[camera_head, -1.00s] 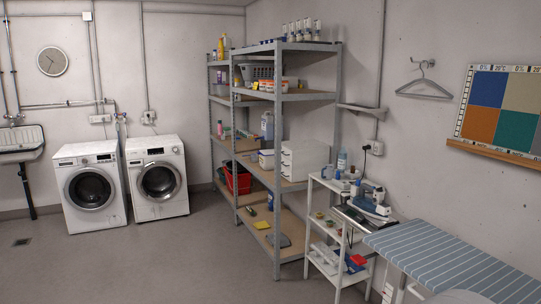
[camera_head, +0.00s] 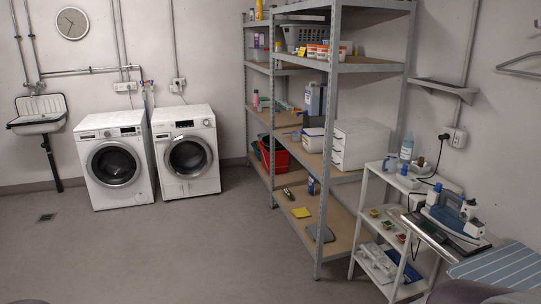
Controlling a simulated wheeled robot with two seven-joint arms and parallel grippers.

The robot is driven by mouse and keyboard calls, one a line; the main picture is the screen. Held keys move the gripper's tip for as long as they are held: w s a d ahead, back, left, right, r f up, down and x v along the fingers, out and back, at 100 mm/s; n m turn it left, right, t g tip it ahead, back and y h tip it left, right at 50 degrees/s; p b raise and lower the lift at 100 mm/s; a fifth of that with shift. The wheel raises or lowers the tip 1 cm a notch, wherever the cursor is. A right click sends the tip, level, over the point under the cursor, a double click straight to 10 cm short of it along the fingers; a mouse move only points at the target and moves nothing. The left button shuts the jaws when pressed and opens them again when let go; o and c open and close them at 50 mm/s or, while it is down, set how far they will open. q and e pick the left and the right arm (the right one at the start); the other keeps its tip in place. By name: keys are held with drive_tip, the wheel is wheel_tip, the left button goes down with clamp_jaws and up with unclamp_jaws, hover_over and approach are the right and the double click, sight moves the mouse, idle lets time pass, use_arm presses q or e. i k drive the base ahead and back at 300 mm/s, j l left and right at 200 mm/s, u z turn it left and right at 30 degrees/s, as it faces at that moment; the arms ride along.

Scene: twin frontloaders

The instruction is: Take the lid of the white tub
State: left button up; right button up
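A small white tub (camera_head: 313,142) stands on the middle shelf of the metal rack, left of a white drawer unit. It is small in the view, and I cannot make out clearly how its lid sits. A blue-grey jug (camera_head: 314,100) stands just behind it. Neither of my grippers is in view.
The grey metal rack (camera_head: 325,190) holds a grey basket, a red crate (camera_head: 272,156) and the white drawer unit (camera_head: 359,145). A white trolley (camera_head: 365,215) with an iron (camera_head: 448,212) and an ironing board (camera_head: 505,267) stand at right. Two washing machines are at left. The floor (camera_head: 190,250) is clear.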

sight(313, 132)
drive_tip(key=i, duration=2.8)
drive_tip(key=i+j+z, duration=0.1)
drive_tip(key=i+z, duration=0.3)
drive_tip(key=i, duration=0.2)
drive_tip(key=i+j+z, duration=0.4)
drive_tip(key=i, duration=0.2)
drive_tip(key=i+j+z, duration=0.45)
drive_tip(key=i+j, duration=0.25)
drive_tip(key=i, duration=0.15)
drive_tip(key=i+j+z, duration=0.1)
drive_tip(key=i, duration=0.3)
drive_tip(key=j, duration=0.1)
